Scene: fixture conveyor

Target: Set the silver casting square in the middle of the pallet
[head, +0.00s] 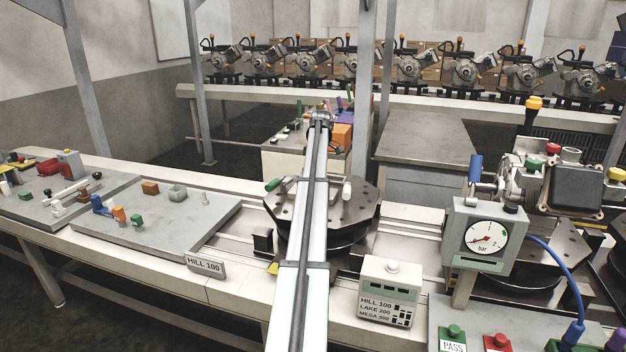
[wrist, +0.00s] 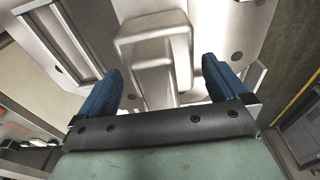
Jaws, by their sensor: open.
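In the wrist view my gripper (wrist: 160,72) is open, with one blue finger on each side. A pale silver casting (wrist: 150,38), blocky and stepped, lies in line with the gap between the fingers. I cannot tell whether either finger touches it. Around it is a flat metal surface with round holes, which looks like the pallet (wrist: 215,22). In the head view the pallet (head: 357,213) is a dark, many-sided plate with holes on the conveyor. My arm crosses in front of its middle, and I cannot make out the casting or my gripper there.
A green-ended part (head: 273,184) and a pale upright cylinder (head: 347,188) stand at the pallet's edges. A grey board (head: 165,225) with small parts lies to the left. A pressure gauge (head: 487,238) and a labelled box (head: 388,290) stand right of my arm.

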